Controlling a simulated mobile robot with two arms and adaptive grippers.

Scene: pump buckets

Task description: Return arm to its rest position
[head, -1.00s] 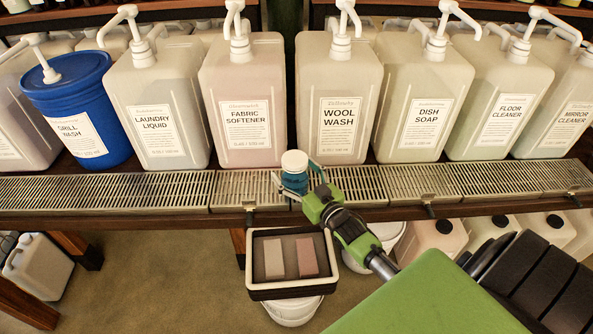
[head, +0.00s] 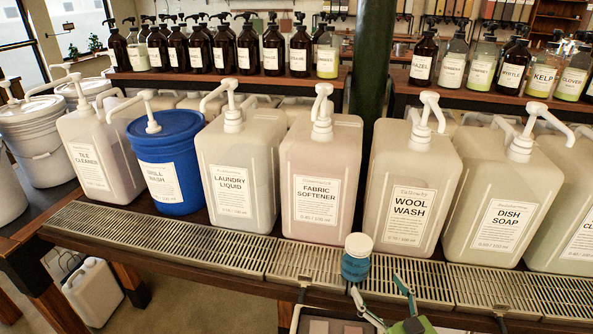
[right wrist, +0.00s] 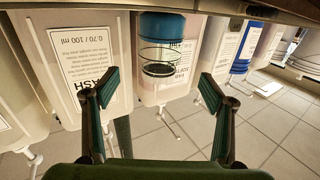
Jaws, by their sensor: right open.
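My right gripper (head: 378,289) is open and empty at the bottom of the head view, with its arm mostly below the picture. A small jar with a white lid and blue contents (head: 356,258) stands upright on the drip grate, just beyond the fingertips. In the right wrist view, which is upside down, the jar (right wrist: 161,28) shows beyond the spread fingers of the right gripper (right wrist: 156,88), with a clear gap to them. My left gripper is not in view.
White pump jugs, such as Wool Wash (head: 410,195) and Fabric Softener (head: 320,185), and a blue bucket (head: 168,165) line the counter behind the metal drip grate (head: 160,240). Amber bottles (head: 273,50) stand on a shelf behind. A white canister (head: 92,292) is on the floor.

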